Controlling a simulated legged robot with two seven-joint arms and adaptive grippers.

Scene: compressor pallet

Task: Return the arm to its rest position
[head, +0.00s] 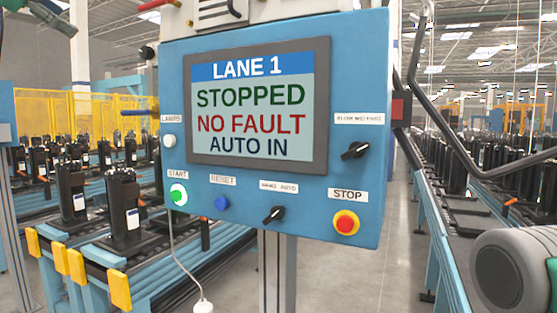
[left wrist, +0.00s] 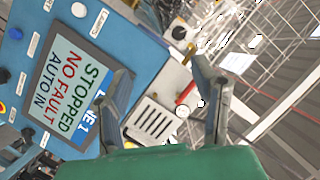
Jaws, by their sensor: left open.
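My left gripper (head: 52,15) shows at the top left corner of the head view, up and left of the blue control panel (head: 350,210) and apart from it. In the left wrist view its two grey fingers (left wrist: 160,65) are spread with nothing between them. The panel's screen (head: 256,110) reads LANE 1, STOPPED, NO FAULT, AUTO IN. The screen also shows, turned, in the left wrist view (left wrist: 65,85).
Below the screen are a green START button (head: 178,194), a blue RESET button (head: 222,203), a black selector (head: 273,215) and a red STOP button (head: 346,223). A conveyor (head: 150,255) with black units stands at left, another (head: 445,215) at right. A bent dark rail (head: 440,125) rises at right.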

